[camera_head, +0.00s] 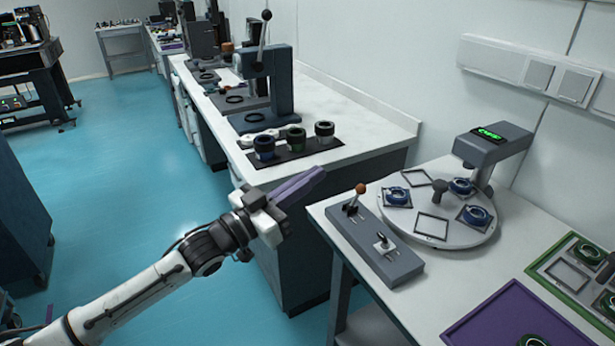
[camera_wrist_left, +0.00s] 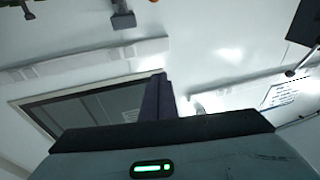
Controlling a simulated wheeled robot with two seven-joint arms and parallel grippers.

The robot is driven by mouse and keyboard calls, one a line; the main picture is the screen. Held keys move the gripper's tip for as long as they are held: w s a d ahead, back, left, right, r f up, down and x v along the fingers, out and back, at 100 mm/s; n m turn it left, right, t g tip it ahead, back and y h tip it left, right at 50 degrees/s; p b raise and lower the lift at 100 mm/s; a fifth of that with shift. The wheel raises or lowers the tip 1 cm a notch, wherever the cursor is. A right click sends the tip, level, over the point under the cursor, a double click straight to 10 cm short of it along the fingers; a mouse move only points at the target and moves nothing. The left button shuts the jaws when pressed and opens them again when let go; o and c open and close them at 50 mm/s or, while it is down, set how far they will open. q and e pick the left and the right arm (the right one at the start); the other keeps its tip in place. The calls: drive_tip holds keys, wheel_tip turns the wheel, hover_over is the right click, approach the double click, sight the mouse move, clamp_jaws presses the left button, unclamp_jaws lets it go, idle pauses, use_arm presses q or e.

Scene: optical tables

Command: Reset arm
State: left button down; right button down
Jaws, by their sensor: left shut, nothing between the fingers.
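My left gripper (camera_head: 300,187) has purple fingers, pressed together with nothing between them. Its arm comes in from the lower left of the head view and reaches up and to the right. The gripper appears in front of the cabinet side below the white bench. In the left wrist view the dark fingers (camera_wrist_left: 159,97) show close together above the wrist housing, pointing toward the wall and ceiling area. My right gripper is not in either view.
A white table (camera_head: 470,270) at right bears a control box (camera_head: 375,245) with levers, a round turntable (camera_head: 450,237), a purple tray (camera_head: 485,320) and a green-edged tray (camera_head: 545,262). A long bench (camera_head: 345,105) holds a lever press (camera_head: 280,85). Blue floor (camera_head: 120,190) is open at left.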

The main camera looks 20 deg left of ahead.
use_arm(q)
drive_tip(key=shift+s+a+r, duration=0.1)
drive_tip(key=shift+s+r, duration=0.1)
drive_tip(key=shift+s, duration=0.05)
idle(0.3)
drive_tip(key=s+d+f+n+g+y, duration=0.1)
drive_tip(key=s+f, duration=0.1)
drive_tip(key=f, duration=0.5)
drive_tip(key=s+d+f+n+g+y, duration=0.1)
drive_tip(key=s+f, duration=0.2)
drive_tip(key=f, duration=0.3)
drive_tip(key=s+d+f+g+y, duration=0.1)
drive_tip(key=s+f+g+y, duration=0.1)
drive_tip(key=s+f, duration=1)
drive_tip(key=s+d+f+n+g+y, duration=0.1)
drive_tip(key=s+f+g, duration=0.4)
drive_tip(key=s+f, duration=0.7)
drive_tip(key=shift+d+g+y, duration=0.25)
drive_tip(key=shift+g+y, duration=0.05)
drive_tip(key=shift+y, duration=0.6)
